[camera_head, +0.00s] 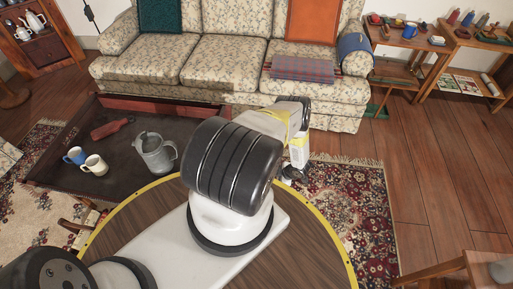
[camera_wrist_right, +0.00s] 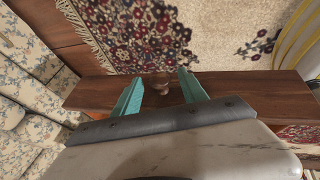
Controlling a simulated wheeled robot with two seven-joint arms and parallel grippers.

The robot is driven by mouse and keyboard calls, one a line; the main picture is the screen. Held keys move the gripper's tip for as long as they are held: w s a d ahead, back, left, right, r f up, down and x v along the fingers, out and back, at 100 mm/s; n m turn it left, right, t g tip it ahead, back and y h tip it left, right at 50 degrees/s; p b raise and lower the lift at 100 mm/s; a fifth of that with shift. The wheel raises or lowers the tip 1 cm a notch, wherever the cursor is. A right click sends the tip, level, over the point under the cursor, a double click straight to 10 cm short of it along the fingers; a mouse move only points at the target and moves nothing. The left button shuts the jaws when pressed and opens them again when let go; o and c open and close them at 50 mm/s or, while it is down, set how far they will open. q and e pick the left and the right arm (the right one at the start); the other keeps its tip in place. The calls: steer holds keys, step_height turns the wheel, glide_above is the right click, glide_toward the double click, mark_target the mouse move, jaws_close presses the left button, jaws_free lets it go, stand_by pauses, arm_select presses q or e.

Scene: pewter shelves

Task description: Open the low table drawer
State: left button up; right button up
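The low table (camera_head: 125,165) has a dark top and stands in front of the sofa; its right end is hidden behind my right arm. In the right wrist view a reddish-brown wooden drawer front (camera_wrist_right: 235,84) runs across the picture, with a small round knob (camera_wrist_right: 160,84) near its middle. My right gripper (camera_wrist_right: 160,80) has its two teal fingers apart, one on each side of the knob. Whether they touch it I cannot tell. In the head view this gripper (camera_head: 293,174) is small and partly hidden. My left gripper is not in view.
The floral sofa (camera_head: 215,62) stands behind. A patterned rug (camera_head: 350,205) and bare floor lie right.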

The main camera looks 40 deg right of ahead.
steer(key=shift+r, duration=0.1)
steer(key=v, duration=0.7)
steer(key=shift+r, duration=0.25)
steer(key=shift+s, duration=0.1)
